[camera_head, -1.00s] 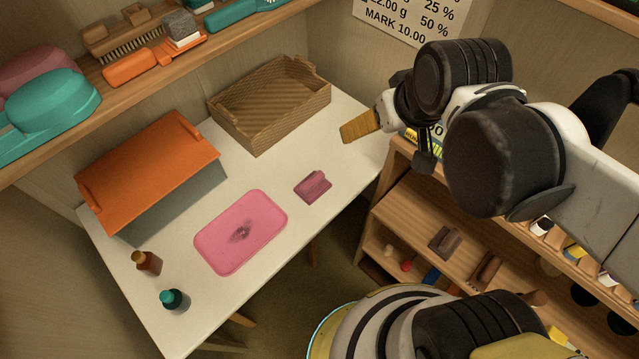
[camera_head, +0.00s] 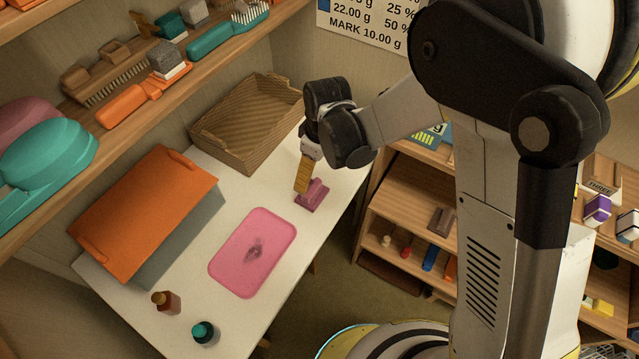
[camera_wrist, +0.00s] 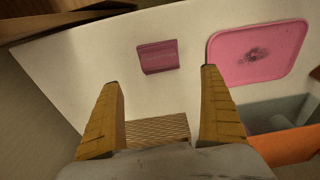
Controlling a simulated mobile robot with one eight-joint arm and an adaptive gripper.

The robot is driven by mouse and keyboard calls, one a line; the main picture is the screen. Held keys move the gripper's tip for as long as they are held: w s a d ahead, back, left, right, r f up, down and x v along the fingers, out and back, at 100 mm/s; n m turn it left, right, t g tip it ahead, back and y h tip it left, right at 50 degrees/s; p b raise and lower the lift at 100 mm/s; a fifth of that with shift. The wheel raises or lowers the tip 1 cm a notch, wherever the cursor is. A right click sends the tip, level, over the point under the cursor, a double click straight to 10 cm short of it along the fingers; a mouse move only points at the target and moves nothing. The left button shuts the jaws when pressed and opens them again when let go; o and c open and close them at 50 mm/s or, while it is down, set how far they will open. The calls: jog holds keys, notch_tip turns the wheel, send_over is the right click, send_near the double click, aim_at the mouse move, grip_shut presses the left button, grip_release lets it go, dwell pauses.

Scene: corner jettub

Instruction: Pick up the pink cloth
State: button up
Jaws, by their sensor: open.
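The pink cloth (camera_head: 316,194), a small folded mauve-pink piece, lies on the white table near its right edge. It also shows in the wrist view (camera_wrist: 158,57), just beyond the fingertips and between their lines. My gripper (camera_head: 301,188) points down beside the cloth in the head view and partly overlaps its left side. In the wrist view my gripper (camera_wrist: 160,78) has its two yellow fingers wide apart with nothing between them. I cannot tell how far the tips are above the table.
A stained pink tray (camera_head: 232,268) lies left of the cloth. A wicker basket (camera_head: 213,132) stands behind, and an orange-lidded box (camera_head: 150,205) stands at left. Brown (camera_head: 166,302) and teal-capped (camera_head: 204,332) bottles stand at the front. Shelves flank the table.

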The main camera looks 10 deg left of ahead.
aim_at(312, 188)
jog(key=f+b, duration=0.1)
jog(key=f, duration=0.2)
jog(key=f+b, duration=0.2)
jog(key=f, duration=0.1)
jog(key=a+f+b, duration=0.1)
jog(key=f, duration=0.3)
jog(key=shift+w+f, duration=0.1)
jog(key=shift+w, duration=0.2)
jog(key=c, duration=1.3)
notch_tip(312, 188, up, 5)
jog(key=shift+d+p, duration=0.1)
jog(key=shift+p, duration=1.05)
jog(key=w+d+r+p, duration=0.1)
jog(key=d+r, duration=0.1)
jog(key=d, duration=0.1)
jog(key=w+d+r+p, duration=0.1)
jog(key=d+r, duration=0.1)
jog(key=d, duration=0.2)
jog(key=w+d+r+p, duration=0.1)
jog(key=d+r, duration=0.1)
jog(key=d, duration=0.2)
jog(key=shift+w+r, duration=0.1)
jog(key=shift+w, duration=0.2)
